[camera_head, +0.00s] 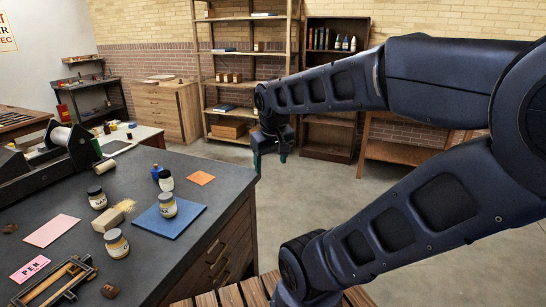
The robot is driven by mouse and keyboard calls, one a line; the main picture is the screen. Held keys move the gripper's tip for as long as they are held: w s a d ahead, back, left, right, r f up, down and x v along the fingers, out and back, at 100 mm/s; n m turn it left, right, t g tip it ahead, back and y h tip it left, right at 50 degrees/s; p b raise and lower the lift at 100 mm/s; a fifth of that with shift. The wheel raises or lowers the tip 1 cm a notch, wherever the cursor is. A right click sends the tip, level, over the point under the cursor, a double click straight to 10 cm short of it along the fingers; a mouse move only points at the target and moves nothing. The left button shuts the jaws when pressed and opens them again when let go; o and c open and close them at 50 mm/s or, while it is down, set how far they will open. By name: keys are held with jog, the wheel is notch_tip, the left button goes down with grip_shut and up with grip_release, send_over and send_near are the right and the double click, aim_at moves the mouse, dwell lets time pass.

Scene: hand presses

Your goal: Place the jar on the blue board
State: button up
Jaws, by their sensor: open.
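The blue board (182,223) lies flat on the dark counter near its right edge. The labels are too small to read surely. My gripper (270,164) hangs past the counter's right edge, fingers pointing down, apart from the jars and board. It is open and empty.
A pink sheet (51,231), a pink PEN card (30,268) and a wooden frame tool (54,284) lie at left. Floor behind my gripper is clear.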

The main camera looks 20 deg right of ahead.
jog(key=shift+s+r+m+t+y, duration=0.4)
jog(key=shift+s+r+m+t, duration=0.25)
jog(key=shift+r+m, duration=0.2)
